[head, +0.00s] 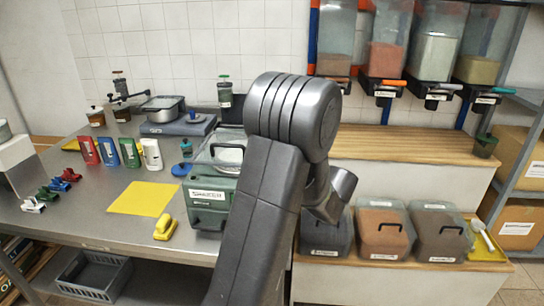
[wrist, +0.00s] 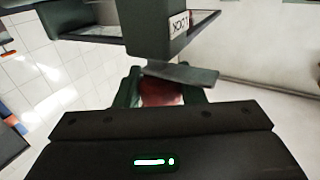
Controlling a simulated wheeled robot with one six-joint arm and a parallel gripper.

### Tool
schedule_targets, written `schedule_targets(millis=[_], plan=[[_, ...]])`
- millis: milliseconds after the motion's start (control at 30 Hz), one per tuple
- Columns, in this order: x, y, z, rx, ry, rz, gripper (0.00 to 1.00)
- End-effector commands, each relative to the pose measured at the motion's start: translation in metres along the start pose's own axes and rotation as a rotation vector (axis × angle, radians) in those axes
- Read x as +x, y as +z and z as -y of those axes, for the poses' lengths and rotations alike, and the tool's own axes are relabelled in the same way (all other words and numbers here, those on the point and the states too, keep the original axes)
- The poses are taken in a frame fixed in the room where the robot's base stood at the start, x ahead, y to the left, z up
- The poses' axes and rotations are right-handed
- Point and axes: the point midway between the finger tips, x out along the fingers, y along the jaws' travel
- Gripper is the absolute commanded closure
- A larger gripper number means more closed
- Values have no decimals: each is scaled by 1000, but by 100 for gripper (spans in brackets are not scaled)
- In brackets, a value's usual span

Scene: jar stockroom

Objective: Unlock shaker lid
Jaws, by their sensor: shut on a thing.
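In the wrist view my gripper (wrist: 162,108) has its dark body across the bottom. A dark green block (wrist: 152,38) with a white LOCK label, likely part of the shaker lid, stands just beyond it, with a flat grey plate (wrist: 180,72) under the label. A reddish part (wrist: 160,92) shows between dark green pieces close to the gripper body. My gripper is shut on the dark green lid part, though the exact contact is unclear. In the head view my arm hides the gripper and what it holds.
Lidded bins (head: 383,232) stand at lower right. Dispensers (head: 434,45) hang above the wooden shelf (head: 400,145), which has free room.

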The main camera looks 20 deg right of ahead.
Motion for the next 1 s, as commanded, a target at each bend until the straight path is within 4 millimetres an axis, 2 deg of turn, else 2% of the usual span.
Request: schedule_targets(millis=[467,500,600,867,1000], plan=[[0,-4,-1,-6,-14,-5,87],[0,-4,-1,-6,-14,-5,62],[0,-3,-1,-6,-14,-4,43],[0,-2,0,-3,-14,-2,42],[-7,-1,-1,-3,-12,-2,42]])
